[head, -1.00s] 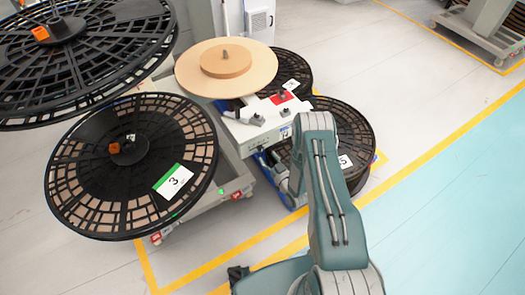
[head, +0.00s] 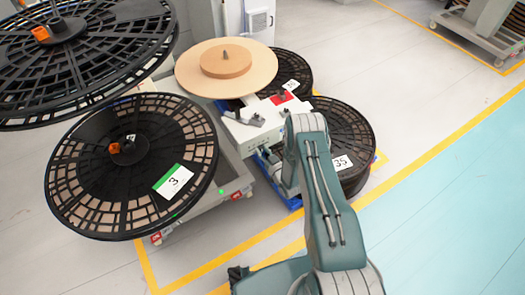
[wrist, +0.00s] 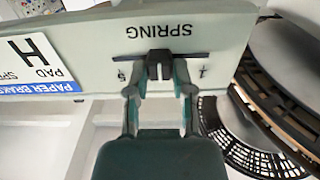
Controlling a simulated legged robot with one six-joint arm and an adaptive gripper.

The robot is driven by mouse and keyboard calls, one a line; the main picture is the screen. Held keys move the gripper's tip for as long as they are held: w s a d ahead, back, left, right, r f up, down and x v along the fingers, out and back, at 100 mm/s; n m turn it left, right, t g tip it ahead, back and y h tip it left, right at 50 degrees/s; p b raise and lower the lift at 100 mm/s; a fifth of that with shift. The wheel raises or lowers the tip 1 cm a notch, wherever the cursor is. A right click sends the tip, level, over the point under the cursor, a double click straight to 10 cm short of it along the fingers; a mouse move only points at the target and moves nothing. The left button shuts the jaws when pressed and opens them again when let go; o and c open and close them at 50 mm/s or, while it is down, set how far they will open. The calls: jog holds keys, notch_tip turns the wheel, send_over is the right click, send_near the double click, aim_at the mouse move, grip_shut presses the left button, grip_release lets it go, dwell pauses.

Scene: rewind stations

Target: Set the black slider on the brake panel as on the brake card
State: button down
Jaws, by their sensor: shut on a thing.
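The brake panel (wrist: 225,35) fills the top of the wrist view, upside down, with the word SPRING above a dark horizontal slot. The black slider (wrist: 159,64) sits near the middle of the slot, between end marks too small to read surely. My gripper (wrist: 159,88) is shut on the slider, one finger on each side. The brake card (wrist: 35,60), white with a blue band, shows a large H and PAD; its spring line is cut off by the frame edge. In the head view my arm hides the slider and gripper.
Large black reels stand at left, one with a card marked 3 (head: 173,181). More black reels (head: 350,135) lie behind my arm.

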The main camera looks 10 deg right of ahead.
jog(key=d, duration=0.1)
jog(key=w+d, duration=0.1)
jog(key=d, duration=0.2)
jog(key=shift+w+d, duration=0.3)
jog(key=shift+c, duration=2.4)
grip_release()
jog(key=shift+d, duration=0.1)
send_near(269, 141)
jog(key=v, duration=0.5)
jog(key=shift+d+r, duration=0.1)
jog(key=shift+w, duration=0.1)
